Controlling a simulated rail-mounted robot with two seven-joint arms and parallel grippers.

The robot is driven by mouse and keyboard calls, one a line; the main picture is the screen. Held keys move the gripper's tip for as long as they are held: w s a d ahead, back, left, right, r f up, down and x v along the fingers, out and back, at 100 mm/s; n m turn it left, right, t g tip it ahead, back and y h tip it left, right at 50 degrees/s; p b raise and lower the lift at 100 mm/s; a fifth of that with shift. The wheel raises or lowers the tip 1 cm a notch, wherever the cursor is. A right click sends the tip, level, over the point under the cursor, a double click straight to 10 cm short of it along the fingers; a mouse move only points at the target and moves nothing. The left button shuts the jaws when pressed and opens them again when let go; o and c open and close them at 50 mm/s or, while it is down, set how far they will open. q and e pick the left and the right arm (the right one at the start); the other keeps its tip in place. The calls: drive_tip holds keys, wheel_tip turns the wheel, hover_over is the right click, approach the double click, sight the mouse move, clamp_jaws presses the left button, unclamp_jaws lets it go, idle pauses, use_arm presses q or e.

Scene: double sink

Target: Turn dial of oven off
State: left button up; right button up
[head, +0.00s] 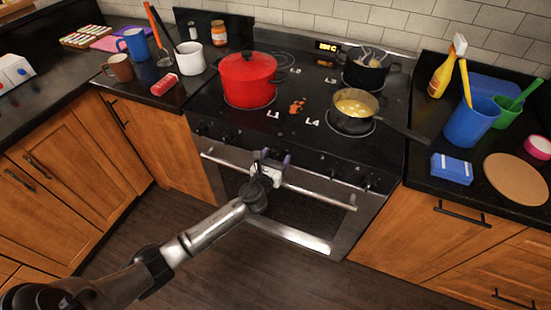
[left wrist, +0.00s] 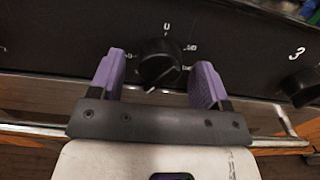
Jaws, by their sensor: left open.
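The oven (head: 312,205) stands in the middle of the head view, with a row of black knobs along its front panel above a steel handle. My left gripper (head: 271,154) is in front of that panel, and its body hides part of it. In the left wrist view a round black dial (left wrist: 160,64) sits between the two purple fingers of my left gripper (left wrist: 160,70). The fingers are apart, with a gap visible on each side of the dial. The dial's white pointer line points down and slightly left, away from the mark at the top. My right gripper is not in view.
The oven handle (head: 318,195) runs below the knobs. Another knob (left wrist: 301,88) lies to the right, by a "3". A red pot (head: 248,80), a pan (head: 353,110) with a handle over the front right edge, and a black pot (head: 366,70) stand on the cooktop.

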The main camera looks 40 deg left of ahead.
use_arm(q)
drive_tip(key=shift+c, duration=0.3)
drive_tip(key=c, duration=0.8)
drive_tip(key=shift+c, duration=0.2)
